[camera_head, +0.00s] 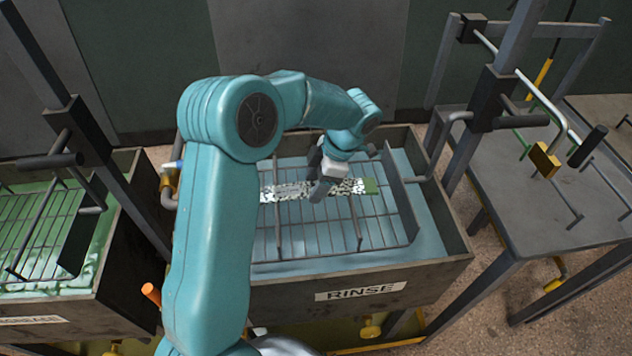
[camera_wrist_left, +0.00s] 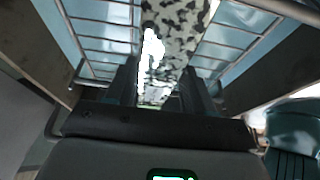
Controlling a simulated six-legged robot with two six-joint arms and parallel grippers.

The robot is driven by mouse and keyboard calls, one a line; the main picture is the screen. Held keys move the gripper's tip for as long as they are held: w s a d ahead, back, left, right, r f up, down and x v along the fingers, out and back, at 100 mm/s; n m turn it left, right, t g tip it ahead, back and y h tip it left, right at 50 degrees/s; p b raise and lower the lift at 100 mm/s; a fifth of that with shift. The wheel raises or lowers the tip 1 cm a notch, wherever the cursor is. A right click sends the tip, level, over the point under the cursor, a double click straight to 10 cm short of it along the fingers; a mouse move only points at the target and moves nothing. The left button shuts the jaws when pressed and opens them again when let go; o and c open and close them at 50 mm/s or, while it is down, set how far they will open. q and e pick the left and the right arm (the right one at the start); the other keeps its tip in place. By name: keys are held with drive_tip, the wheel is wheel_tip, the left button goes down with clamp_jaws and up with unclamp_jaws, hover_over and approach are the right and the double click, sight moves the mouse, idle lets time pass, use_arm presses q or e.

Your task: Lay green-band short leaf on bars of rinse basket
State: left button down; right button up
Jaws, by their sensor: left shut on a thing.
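In the left wrist view the leaf (camera_wrist_left: 180,25) runs up between the two fingers (camera_wrist_left: 160,90), with basket bars on both sides. I cannot tell whether the leaf touches the bars. My right gripper is out of view.
The rinse tank (camera_head: 370,283) has blue liquid around the basket. A tank of green liquid with another basket (camera_head: 35,235) stands at the left. A dark post (camera_head: 480,120) and a grey table (camera_head: 540,205) with bars and a yellow block (camera_head: 544,160) stand at the right.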

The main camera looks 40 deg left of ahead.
use_arm(q)
drive_tip(key=shift+f+b, duration=0.3)
drive_tip(key=shift+b, duration=0.05)
drive_tip(key=shift+c, duration=2)
unclamp_jaws()
drive_tip(key=shift+r, duration=0.1)
drive_tip(key=shift+r+p, duration=0.4)
drive_tip(key=shift+p, duration=0.2)
drive_tip(key=shift+w+r, duration=0.1)
drive_tip(key=shift+r, duration=0.25)
drive_tip(key=v, duration=1.1)
drive_tip(key=shift+d+r, duration=0.1)
drive_tip(key=shift+r, duration=0.05)
